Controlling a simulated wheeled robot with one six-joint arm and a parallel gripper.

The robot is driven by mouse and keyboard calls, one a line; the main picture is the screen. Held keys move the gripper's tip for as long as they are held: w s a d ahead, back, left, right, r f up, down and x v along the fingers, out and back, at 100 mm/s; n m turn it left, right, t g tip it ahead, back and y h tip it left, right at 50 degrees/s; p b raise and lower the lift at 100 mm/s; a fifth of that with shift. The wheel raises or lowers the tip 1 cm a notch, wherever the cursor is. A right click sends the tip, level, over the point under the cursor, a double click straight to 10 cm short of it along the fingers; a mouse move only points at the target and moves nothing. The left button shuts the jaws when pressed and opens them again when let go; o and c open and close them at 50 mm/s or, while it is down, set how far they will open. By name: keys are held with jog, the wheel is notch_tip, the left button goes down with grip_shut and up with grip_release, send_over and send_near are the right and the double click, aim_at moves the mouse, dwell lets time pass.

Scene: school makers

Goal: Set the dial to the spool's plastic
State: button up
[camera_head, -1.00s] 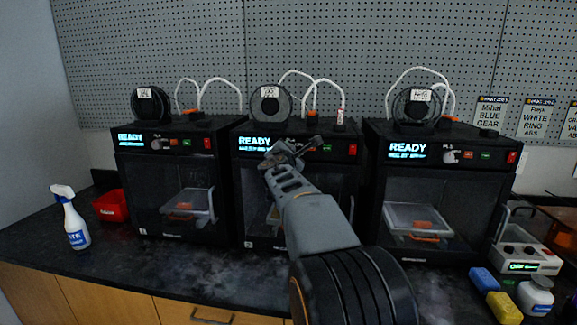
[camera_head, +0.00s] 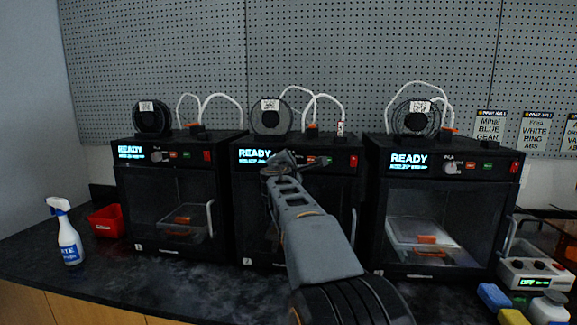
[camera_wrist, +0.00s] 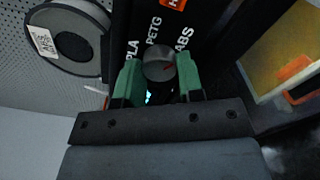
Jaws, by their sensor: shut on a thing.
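The middle printer (camera_head: 296,145) shows READY on its screen and carries a dark spool (camera_head: 266,122) with a white label on top. In the wrist view my gripper's green fingers (camera_wrist: 160,80) are shut on the grey dial (camera_wrist: 158,60), one on each side. PLA, PETG and ABS are printed around the dial. Its red mark points right, towards the ABS side. The labelled spool also shows in the wrist view (camera_wrist: 72,42).
Similar printers stand at left (camera_head: 170,205) and right (camera_head: 440,215), each with its own labelled spool. A spray bottle (camera_head: 68,240) and a red bin (camera_head: 106,221) stand at the left. A control box (camera_head: 530,272) and sponges (camera_head: 493,296) are at the right.

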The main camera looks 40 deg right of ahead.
jog(key=o, duration=0.9)
jog(key=shift+a, duration=0.1)
jog(key=shift+f, duration=0.1)
